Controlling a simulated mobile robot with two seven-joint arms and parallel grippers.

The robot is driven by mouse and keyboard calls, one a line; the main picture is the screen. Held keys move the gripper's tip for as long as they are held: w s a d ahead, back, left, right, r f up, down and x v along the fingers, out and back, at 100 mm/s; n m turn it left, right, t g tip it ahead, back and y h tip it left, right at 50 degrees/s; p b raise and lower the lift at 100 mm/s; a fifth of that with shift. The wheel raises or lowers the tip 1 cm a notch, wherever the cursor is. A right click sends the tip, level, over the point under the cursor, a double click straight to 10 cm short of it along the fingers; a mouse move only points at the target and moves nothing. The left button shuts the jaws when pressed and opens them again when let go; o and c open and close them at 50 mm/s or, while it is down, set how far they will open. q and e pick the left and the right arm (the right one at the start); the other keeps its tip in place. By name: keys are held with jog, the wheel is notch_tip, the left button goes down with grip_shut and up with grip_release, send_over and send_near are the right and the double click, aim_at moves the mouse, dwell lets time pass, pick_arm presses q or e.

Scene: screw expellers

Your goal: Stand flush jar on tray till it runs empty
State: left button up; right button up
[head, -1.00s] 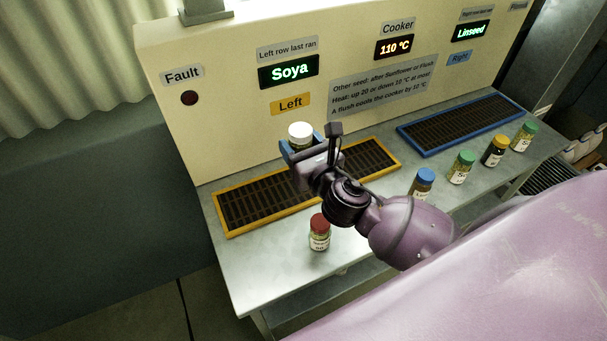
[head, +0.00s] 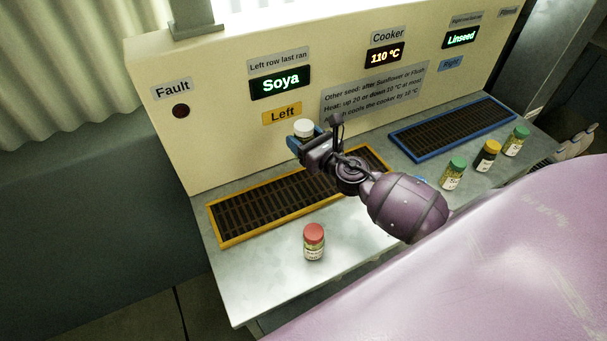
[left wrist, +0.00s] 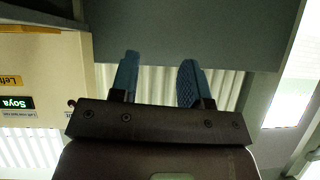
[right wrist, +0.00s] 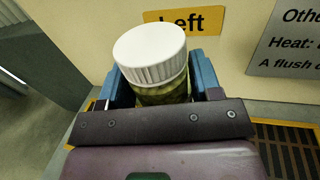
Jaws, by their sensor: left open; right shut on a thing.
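A white-capped jar (right wrist: 150,55) with greenish contents is held between the blue fingers of my right gripper (head: 301,140). Its white cap (head: 303,127) shows above the fingers in the head view, near the Left sign. The jar is upright or nearly so, above the back part of the yellow-framed left tray (head: 225,240); the gap under it is hidden. The right tray (head: 400,152) has a blue frame and looks empty. My left gripper (left wrist: 160,85) is open and empty in the left wrist view, with a curtain and a dark surface beyond.
A red-capped jar (head: 314,243) stands in front of the left tray. Green-capped (head: 452,174) (head: 516,142) and yellow-capped (head: 487,156) jars stand before the right tray. The panel reads Soya (head: 282,83), 110 °C (head: 385,55) and Linseed (head: 461,38). The fault lamp (head: 181,111) is dark.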

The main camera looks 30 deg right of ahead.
jog(key=shift+f, duration=1.15)
notch_tip(320, 180, down, 11)
jog(key=b, duration=0.9)
jog(key=shift+b, duration=0.3)
jog(key=shift+f, duration=0.25)
jog(key=shift+r, duration=0.15)
